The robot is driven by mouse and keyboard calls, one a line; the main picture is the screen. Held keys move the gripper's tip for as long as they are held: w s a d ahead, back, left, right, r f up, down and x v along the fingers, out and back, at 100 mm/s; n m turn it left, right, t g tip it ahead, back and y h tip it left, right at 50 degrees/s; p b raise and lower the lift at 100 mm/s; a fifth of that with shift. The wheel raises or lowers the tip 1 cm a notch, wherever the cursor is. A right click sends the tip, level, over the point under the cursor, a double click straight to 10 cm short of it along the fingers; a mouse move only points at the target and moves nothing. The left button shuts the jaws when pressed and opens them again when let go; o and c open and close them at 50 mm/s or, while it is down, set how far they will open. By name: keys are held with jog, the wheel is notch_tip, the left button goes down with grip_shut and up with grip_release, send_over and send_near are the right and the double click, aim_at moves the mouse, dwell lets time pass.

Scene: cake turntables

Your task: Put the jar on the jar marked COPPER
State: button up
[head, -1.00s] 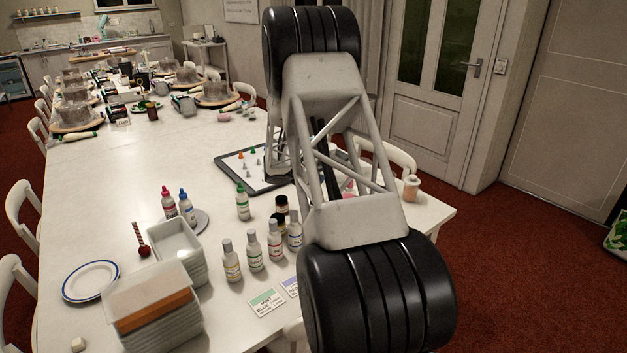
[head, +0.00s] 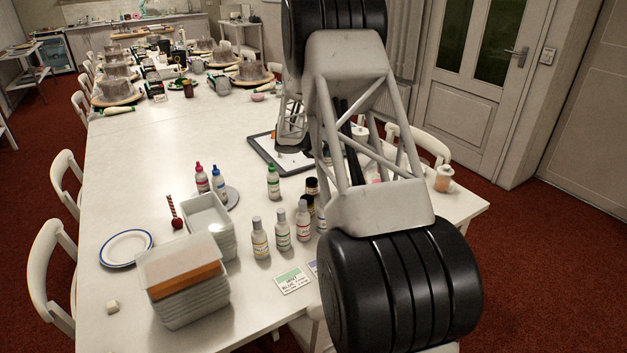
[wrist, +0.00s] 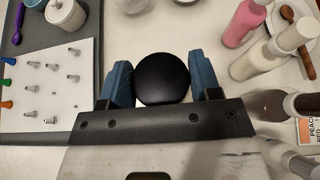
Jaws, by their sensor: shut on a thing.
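In the wrist view my gripper (wrist: 161,68) has its two blue fingers on either side of a jar (wrist: 161,85), seen from above as a round black lid. The fingers are shut on it. The jar's body and label are hidden below the lid. I cannot read COPPER on any jar.
A dark tray (wrist: 72,137) with a white sheet and several metal nozzles lies left in the wrist view. A pink bottle (wrist: 243,24), a cream bottle (wrist: 255,62) and a dark bottle (wrist: 270,103) stand right. White tubs (head: 212,222) and a plate (head: 126,248) are at the front left.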

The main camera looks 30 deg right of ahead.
jog(key=w+a+r, duration=0.3)
jog(key=a, duration=0.1)
jog(key=shift+w+a, duration=0.15)
jog(key=shift+a, duration=0.2)
send_over(312, 180)
notch_tip(312, 180, down, 6)
jog(key=shift+w, duration=0.15)
jog(key=shift+f, duration=0.2)
jog(key=shift+f, duration=1.75)
jog(key=shift+f, duration=0.15)
jog(key=o, duration=1.1)
jog(key=shift+c, duration=0.2)
